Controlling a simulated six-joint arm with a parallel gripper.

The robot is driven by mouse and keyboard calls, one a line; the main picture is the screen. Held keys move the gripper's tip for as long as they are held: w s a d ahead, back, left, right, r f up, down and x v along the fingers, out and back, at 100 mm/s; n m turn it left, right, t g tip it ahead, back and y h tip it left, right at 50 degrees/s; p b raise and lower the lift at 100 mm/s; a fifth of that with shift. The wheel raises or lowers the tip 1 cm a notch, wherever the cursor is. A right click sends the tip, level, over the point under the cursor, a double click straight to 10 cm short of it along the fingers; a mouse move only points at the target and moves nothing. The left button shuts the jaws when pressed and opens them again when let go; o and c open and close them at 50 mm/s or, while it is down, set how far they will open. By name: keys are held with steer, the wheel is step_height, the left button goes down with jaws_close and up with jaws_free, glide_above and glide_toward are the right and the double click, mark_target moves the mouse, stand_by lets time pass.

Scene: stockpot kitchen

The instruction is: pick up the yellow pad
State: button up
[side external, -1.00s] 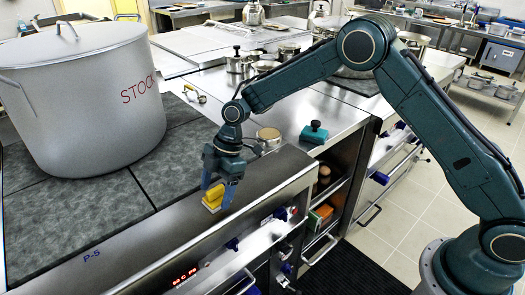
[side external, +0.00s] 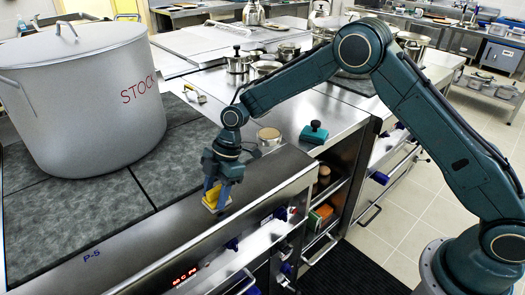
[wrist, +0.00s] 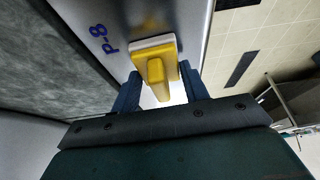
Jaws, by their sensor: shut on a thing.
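The yellow pad (side external: 212,198) has a yellow grip on a pale base. It is at the steel front ledge (side external: 150,238) of the stove, between the fingers of my gripper (side external: 217,200). In the wrist view the yellow pad (wrist: 155,65) shows between the two blue fingertips of my gripper (wrist: 160,88), with its pale base facing away from me. My gripper is shut on the pad. I cannot tell whether the base touches the ledge or is slightly above it.
A large grey stockpot (side external: 85,105) stands on the dark stove top at left. Blue knobs (side external: 233,244) line the stove front. The ledge to the left is clear.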

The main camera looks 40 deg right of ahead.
mark_target(215, 189)
steer(key=shift+r, duration=0.1)
step_height(215, 189, up, 20)
stand_by(0.9)
stand_by(0.3)
steer(key=o, duration=0.3)
steer(key=shift+c, duration=1)
